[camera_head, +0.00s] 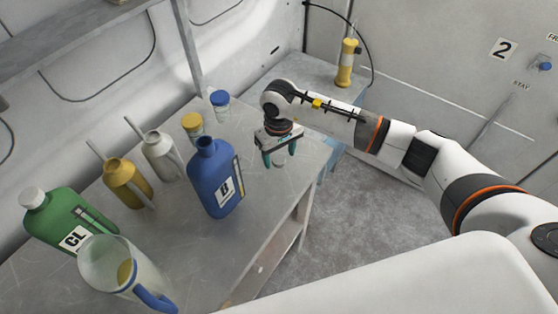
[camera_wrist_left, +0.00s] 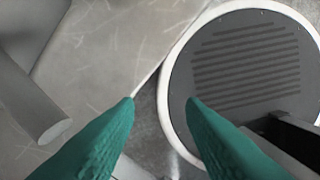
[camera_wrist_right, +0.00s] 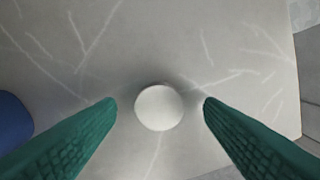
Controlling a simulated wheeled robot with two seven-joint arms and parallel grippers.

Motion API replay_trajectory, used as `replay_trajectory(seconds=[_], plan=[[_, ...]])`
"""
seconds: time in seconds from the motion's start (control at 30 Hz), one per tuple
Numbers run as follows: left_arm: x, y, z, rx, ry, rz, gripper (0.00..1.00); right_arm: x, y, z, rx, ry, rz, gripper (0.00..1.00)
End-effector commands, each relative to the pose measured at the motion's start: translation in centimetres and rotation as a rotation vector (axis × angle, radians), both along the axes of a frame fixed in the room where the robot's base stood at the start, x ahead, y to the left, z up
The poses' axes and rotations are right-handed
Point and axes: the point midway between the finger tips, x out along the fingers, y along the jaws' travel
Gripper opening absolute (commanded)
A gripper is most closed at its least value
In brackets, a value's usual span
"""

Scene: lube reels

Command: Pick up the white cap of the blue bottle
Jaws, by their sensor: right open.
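The blue bottle (camera_head: 215,180) stands upright on the table without a cap, and a black "B" label shows on its side. The white cap (camera_wrist_right: 159,107) lies on the table to the right of the bottle; in the head view it shows (camera_head: 280,162) just under my right gripper. My right gripper (camera_head: 279,157) is open, pointing down. In the right wrist view its green fingers (camera_wrist_right: 160,103) stand on either side of the cap, apart from it. My left gripper (camera_wrist_left: 160,100) shows only in the left wrist view, fingers apart, with nothing seen between them.
A green "CL" bottle (camera_head: 62,222), a clear jug (camera_head: 110,265), yellow (camera_head: 127,180) and white (camera_head: 160,155) wash bottles and two small jars (camera_head: 193,125) (camera_head: 220,104) stand on the table's left and back. The tabletop around the cap is clear. The table's right edge is close by.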

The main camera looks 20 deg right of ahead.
Motion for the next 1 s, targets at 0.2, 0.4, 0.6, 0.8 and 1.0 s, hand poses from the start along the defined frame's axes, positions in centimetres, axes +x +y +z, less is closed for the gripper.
replay_trajectory(seconds=[0.2,0.4,0.6,0.8,1.0], plan=[[-0.02,0.05,-0.27,0.001,0.0,0.001,0.36,0.0,0.06,-0.74,0.002,0.0,0.0,0.62],[-0.1,0.08,-0.27,0.001,0.001,0.002,0.36,0.0,0.04,-0.72,0.001,-0.001,0.0,0.47],[-0.34,0.11,-0.29,0.002,0.005,0.002,0.36,0.0,0.03,-0.71,0.001,0.0,0.0,0.17],[-0.39,0.11,-0.3,0.002,0.006,0.002,0.36,0.0,0.03,-0.7,0.001,-0.001,0.0,0.17],[-0.42,0.1,-0.71,0.001,0.006,0.002,0.36,0.14,-0.03,0.05,0.0,-0.004,0.0,0.17]])
